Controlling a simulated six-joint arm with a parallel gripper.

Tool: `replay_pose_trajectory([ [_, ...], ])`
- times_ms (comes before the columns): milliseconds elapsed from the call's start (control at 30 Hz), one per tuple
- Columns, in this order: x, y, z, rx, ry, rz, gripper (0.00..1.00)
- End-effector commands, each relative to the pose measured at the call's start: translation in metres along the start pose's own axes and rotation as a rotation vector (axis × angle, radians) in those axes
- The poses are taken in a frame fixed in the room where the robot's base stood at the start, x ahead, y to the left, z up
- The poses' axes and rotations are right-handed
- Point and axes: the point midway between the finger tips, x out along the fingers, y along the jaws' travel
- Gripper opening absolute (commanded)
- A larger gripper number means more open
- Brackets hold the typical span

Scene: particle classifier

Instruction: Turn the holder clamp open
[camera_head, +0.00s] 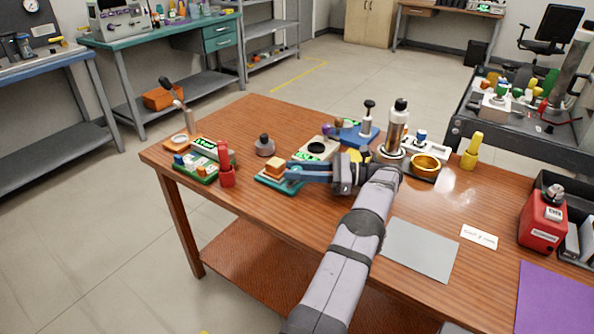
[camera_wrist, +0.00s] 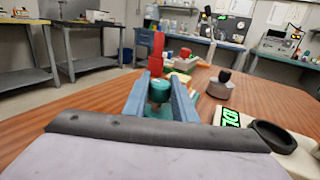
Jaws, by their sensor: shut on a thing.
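The holder (camera_head: 266,181) is a low teal-edged base with an orange block (camera_head: 275,165) on top, left of the middle of the table in the head view. My gripper (camera_head: 292,174) reaches it from the right, low over the table. In the wrist view my two blue-grey fingers (camera_wrist: 159,88) are shut on a round teal knob (camera_wrist: 158,91), which I take for the holder clamp. The fingers touch it on both sides. Its lower part and the holder's near side are partly hidden by my gripper. I cannot tell how far the clamp is turned.
A red upright tool (camera_head: 227,176) stands left of the holder; it also shows beyond the knob in the wrist view (camera_wrist: 157,55). A grey weight (camera_head: 265,147) stands behind. A scale (camera_head: 317,150) with a green display is close by the fingers. The table's front left is clear.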

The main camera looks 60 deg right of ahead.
Motion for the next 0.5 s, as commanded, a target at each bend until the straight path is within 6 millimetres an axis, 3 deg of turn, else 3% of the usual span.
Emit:
replay_pose_trajectory([
  [333,0.0004,0.0005,0.0003,0.001,-0.001,0.004,0.02],
  [367,0.0004,0.0005,0.0003,0.001,-0.001,0.004,0.27],
  [400,0.0004,0.0005,0.0003,0.001,-0.001,0.003,0.37],
  [433,0.0004,0.0005,0.0004,0.001,-0.001,0.003,0.43],
  [500,0.0004,0.0004,0.0004,0.000,-0.001,0.003,0.43],
])
